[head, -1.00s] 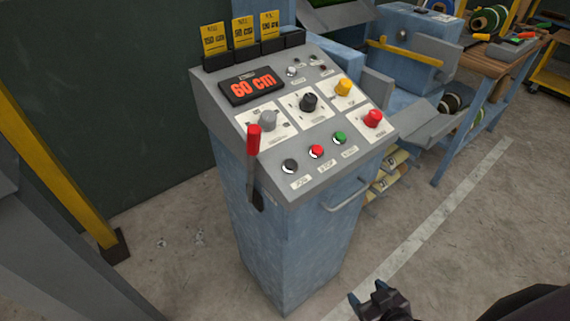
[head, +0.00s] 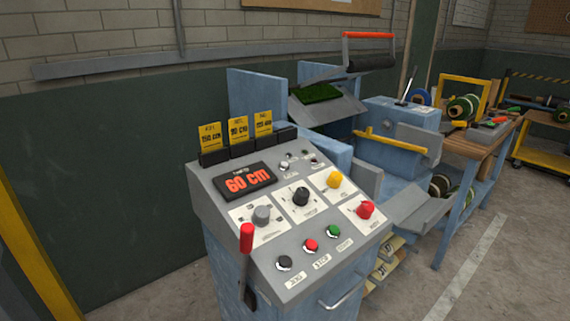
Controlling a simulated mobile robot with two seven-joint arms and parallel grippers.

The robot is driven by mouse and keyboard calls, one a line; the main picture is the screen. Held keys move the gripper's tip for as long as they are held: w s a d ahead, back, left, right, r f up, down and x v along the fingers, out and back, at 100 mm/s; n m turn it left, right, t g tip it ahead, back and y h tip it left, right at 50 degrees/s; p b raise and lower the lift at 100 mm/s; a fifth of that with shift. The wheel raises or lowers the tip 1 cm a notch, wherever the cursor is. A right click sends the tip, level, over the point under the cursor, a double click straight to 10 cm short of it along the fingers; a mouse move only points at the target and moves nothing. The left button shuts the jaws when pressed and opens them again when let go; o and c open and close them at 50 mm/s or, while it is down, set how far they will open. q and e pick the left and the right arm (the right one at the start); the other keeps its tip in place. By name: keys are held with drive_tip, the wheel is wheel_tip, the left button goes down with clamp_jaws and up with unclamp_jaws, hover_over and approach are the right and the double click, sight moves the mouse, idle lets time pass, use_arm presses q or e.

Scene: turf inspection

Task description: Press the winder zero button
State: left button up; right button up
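The blue control console (head: 222,262) stands in the lower middle of the head view, with a sloped grey panel. Its display (head: 246,180) reads 60 cm in red. Along the panel's front edge is a row of buttons: a black button (head: 284,262) at the left, a red button (head: 311,245) in the middle and a green button (head: 334,230) at the right. The labels below them are too small to read surely, so I cannot confirm which is the zero button. Neither of my grippers is in view.
A red-handled lever (head: 246,240) sticks up at the panel's left side. Grey, black, yellow and red knobs sit above the buttons. Behind stands a blue machine (head: 400,120) with green turf (head: 318,93). A yellow post (head: 40,262) is at the left. Floor is open at the right.

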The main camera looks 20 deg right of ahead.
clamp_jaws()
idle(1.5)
